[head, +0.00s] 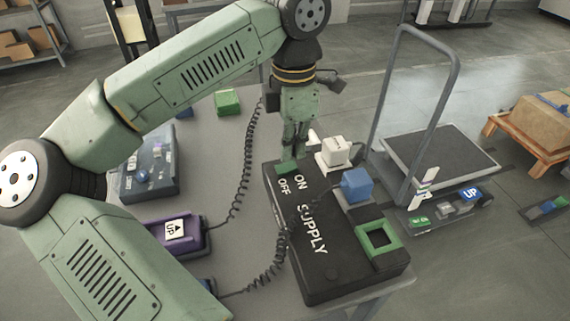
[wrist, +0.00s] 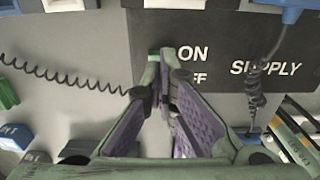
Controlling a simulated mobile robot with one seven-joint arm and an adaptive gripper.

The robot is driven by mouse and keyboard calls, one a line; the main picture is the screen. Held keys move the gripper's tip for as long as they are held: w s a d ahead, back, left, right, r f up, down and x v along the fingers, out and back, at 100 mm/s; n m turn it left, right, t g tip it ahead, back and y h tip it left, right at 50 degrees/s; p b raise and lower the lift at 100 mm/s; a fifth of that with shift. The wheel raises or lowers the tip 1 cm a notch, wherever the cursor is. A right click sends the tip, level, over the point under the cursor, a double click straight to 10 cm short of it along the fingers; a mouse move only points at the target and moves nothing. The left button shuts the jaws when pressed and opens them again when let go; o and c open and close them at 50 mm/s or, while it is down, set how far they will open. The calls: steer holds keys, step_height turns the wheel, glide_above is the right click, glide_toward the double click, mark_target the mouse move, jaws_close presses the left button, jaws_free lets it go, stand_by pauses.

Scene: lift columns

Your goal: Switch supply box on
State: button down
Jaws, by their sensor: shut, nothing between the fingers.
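The supply box (head: 325,277) is a black box on the grey table, with white ON, OFF and SUPPLY lettering. It also shows in the wrist view (wrist: 222,103). A small green switch (head: 287,167) sits at its far end beside the ON and OFF words. My gripper (head: 292,150) points down at this end, shut and empty, its tips at or just behind the switch. In the wrist view the fingertips (wrist: 161,62) are together just left of the ON word and cover much of the switch. I cannot tell whether they touch it, or which position it is in.
A white block (head: 335,150), a blue block (head: 356,185) and a green square frame (head: 379,240) are along the box's right side. A coiled black cable (head: 247,165) hangs near my gripper. A purple UP box (head: 174,233) stands left; a trolley (head: 440,160) stands right.

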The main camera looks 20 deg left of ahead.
mark_target(292, 164)
steer(key=shift+f+b, duration=1.1)
steer(key=shift+f, duration=0.1)
stand_by(0.5)
steer(key=shift+r, duration=0.15)
steer(key=shift+r+p, duration=2.2)
steer(key=shift+r, duration=1.25)
steer(key=shift+f, duration=0.1)
